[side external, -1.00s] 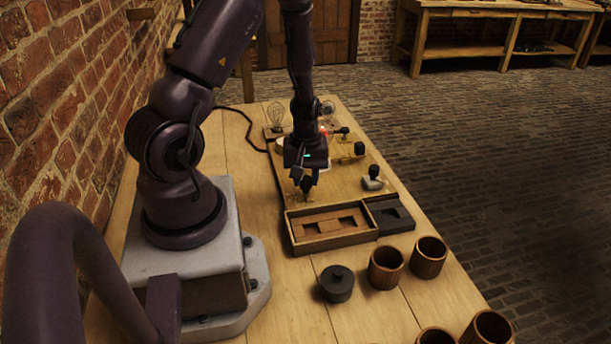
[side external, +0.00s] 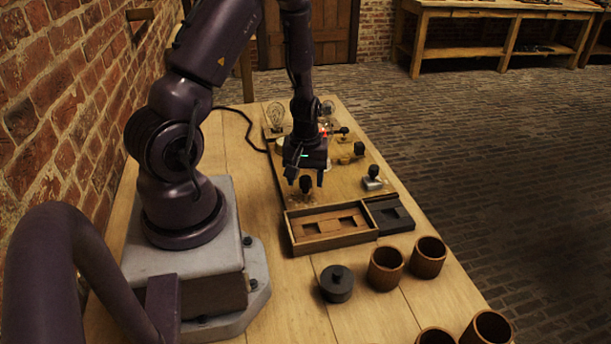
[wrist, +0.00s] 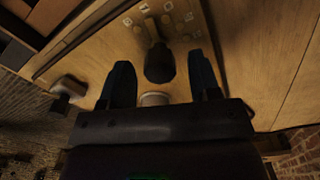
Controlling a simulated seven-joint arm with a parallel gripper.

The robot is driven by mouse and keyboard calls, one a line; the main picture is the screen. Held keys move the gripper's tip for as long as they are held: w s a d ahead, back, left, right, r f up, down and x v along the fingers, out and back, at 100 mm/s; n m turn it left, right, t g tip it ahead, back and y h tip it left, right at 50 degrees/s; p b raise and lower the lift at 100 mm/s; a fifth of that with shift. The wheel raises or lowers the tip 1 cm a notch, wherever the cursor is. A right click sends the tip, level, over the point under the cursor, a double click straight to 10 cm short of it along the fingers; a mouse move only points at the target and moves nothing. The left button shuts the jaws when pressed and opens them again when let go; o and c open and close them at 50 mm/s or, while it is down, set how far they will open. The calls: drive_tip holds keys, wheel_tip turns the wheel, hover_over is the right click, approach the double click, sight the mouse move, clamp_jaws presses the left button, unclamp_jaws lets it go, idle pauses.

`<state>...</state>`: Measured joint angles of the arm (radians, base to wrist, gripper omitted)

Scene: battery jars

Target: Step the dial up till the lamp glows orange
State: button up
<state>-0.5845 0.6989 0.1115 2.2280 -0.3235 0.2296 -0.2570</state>
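The dial's dark knob (side external: 306,184) stands on the wooden board (side external: 343,183), just below my gripper (side external: 305,179). In the wrist view the knob (wrist: 160,64) shows between my two fingers (wrist: 161,82), with a gap on each side. Small pale marks (wrist: 145,8) curve around it; their values are too small to read surely. My gripper is open and empty. A clear glass bulb (side external: 276,114) stands at the board's back left, without a visible glow. A small red-orange glow (side external: 323,131) shows behind my gripper, partly hidden; I cannot tell which lamp it belongs to.
Other black-handled fittings (side external: 373,174) stand on the board's right. A wooden tray (side external: 322,239) and a dark tray (side external: 395,227) adjoin its front. A dark lidded jar (side external: 337,286) and several wooden cups (side external: 428,257) stand nearer. A black cable runs behind the board.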

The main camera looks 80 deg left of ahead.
sight(304, 179)
drive_tip(key=shift+r, duration=0.1)
wheel_tip(304, 179, up, 13)
idle(0.5)
idle(0.3)
drive_tip(key=s+d+r+m+t, duration=0.2)
drive_tip(key=d+r+m, duration=0.5)
drive_tip(key=d+r, duration=0.1)
drive_tip(key=s+d+r+m+t, duration=0.2)
drive_tip(key=d+r+m+t, duration=0.1)
drive_tip(key=d+r+m, duration=0.4)
drive_tip(key=d+r, duration=0.2)
drive_tip(key=d, duration=0.2)
drive_tip(key=shift+d+r+t, duration=0.2)
drive_tip(key=shift+t, duration=0.1)
drive_tip(key=shift+a, duration=0.15)
idle(1.1)
